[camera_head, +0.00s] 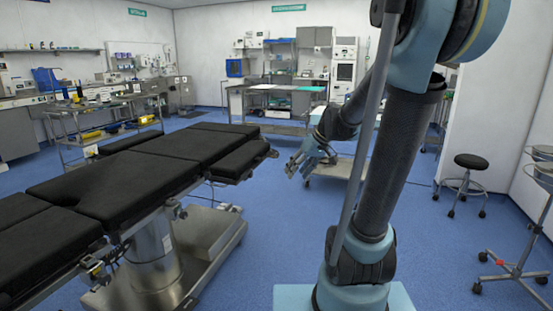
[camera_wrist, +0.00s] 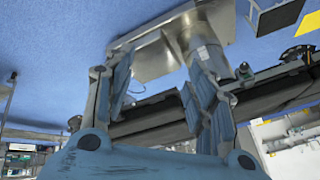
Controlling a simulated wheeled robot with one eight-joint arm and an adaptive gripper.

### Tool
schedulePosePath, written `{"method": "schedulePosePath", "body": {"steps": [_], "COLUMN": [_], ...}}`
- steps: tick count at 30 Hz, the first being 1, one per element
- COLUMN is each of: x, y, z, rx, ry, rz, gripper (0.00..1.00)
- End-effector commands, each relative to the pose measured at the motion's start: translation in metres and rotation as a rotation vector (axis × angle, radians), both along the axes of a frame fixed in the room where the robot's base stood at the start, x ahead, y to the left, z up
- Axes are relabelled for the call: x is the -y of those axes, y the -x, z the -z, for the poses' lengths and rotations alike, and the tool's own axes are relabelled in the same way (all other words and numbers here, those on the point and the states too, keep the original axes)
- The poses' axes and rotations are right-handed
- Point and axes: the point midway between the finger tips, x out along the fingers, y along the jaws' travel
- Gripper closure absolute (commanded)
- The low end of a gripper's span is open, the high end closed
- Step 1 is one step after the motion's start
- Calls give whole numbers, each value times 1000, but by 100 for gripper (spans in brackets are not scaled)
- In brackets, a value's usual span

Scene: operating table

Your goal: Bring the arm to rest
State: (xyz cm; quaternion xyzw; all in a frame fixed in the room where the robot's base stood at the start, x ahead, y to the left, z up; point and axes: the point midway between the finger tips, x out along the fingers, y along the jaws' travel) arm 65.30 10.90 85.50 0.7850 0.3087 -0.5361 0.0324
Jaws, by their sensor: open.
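My gripper (camera_head: 301,163) hangs at the end of my arm in the head view, to the right of the operating table's end and apart from it. In the wrist view its two blue-grey fingers (camera_wrist: 155,95) stand apart with nothing held between them. The arm is bent, with the forearm reaching away from me and the gripper pointing down to the left. The operating table (camera_head: 112,186) has black padded sections on a steel column and base. The wrist view shows its base (camera_wrist: 165,55) beyond the fingers, apparently upside down.
A steel cart (camera_head: 335,168) stands behind my gripper. A black stool (camera_head: 468,161) and a wheeled stand (camera_head: 515,270) are at the right. A trolley with items (camera_head: 95,130) stands at the left, and counters line the back wall. Blue floor (camera_head: 265,240) is clear between table and arm.

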Motion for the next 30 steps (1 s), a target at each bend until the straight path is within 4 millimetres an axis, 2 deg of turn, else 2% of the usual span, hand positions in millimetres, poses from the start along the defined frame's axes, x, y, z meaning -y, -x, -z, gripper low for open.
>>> {"method": "schedulePosePath", "body": {"steps": [3, 18, 24, 30], "x": [12, 66, 88, 104], "y": [33, 152, 192, 215], "z": [6, 48, 71, 87], "rx": [-32, -133, -155, -165], "ry": [44, 228, 297, 343], "rz": [53, 308, 413, 485], "gripper": [49, 49, 49, 49]}}
